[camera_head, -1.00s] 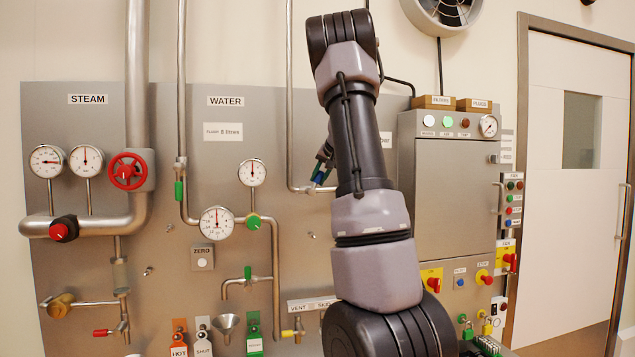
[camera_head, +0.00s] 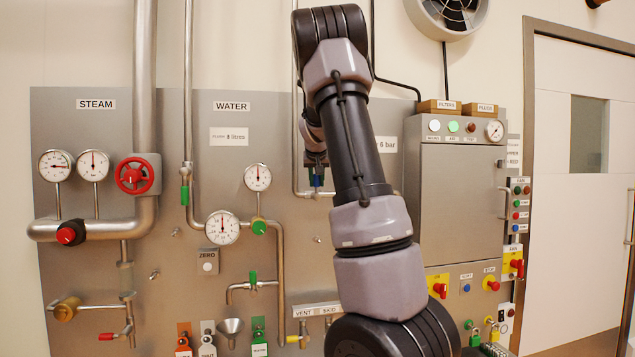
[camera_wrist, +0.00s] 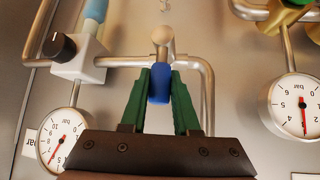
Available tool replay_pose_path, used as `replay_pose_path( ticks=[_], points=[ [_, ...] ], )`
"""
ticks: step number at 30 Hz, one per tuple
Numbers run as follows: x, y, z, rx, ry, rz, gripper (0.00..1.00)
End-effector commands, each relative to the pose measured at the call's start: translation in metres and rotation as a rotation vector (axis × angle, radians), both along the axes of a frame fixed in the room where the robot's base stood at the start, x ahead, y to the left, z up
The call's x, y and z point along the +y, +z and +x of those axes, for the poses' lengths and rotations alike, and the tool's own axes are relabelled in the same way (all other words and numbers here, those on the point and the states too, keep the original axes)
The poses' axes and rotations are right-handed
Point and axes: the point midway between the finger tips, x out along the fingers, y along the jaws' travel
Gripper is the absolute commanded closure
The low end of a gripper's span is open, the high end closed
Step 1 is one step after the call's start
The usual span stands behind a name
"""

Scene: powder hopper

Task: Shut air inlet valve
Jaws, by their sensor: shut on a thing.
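A valve with a blue handle (camera_wrist: 159,85) sits on a grey pipe (camera_wrist: 125,61) in the wrist view. A pale round knob shows just above the handle. My gripper (camera_wrist: 161,76) has its two green fingers on either side of the blue handle and is shut on it. The handle points down the picture, towards the gripper body. In the head view my gripper (camera_head: 316,172) is at the pipe left of the "6 bar" label, and a small blue part shows there. My arm hides much of this pipework in the head view.
In the wrist view, a white block with a black knob (camera_wrist: 64,47) and a gauge (camera_wrist: 63,140) lie left, another gauge (camera_wrist: 297,106) right. In the head view, steam and water pipework fills the left; a grey cabinet (camera_head: 455,200) stands right of my arm.

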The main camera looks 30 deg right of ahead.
Motion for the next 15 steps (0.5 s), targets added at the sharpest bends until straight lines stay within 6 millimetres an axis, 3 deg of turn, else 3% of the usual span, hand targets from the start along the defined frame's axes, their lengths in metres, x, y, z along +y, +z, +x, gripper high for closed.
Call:
replay_pose_path(
  ticks=[8,9,11,15],
  points=[
    [0.0007,-0.0027,-0.0004,0.006,0.001,0.000,1.00],
    [0.0009,-0.0028,-0.0004,0.006,0.001,0.000,0.67],
    [0.0008,-0.0026,-0.0003,0.006,0.001,0.000,0.44],
    [0.0007,-0.0020,-0.0003,0.004,0.001,0.001,0.41]
  ],
)
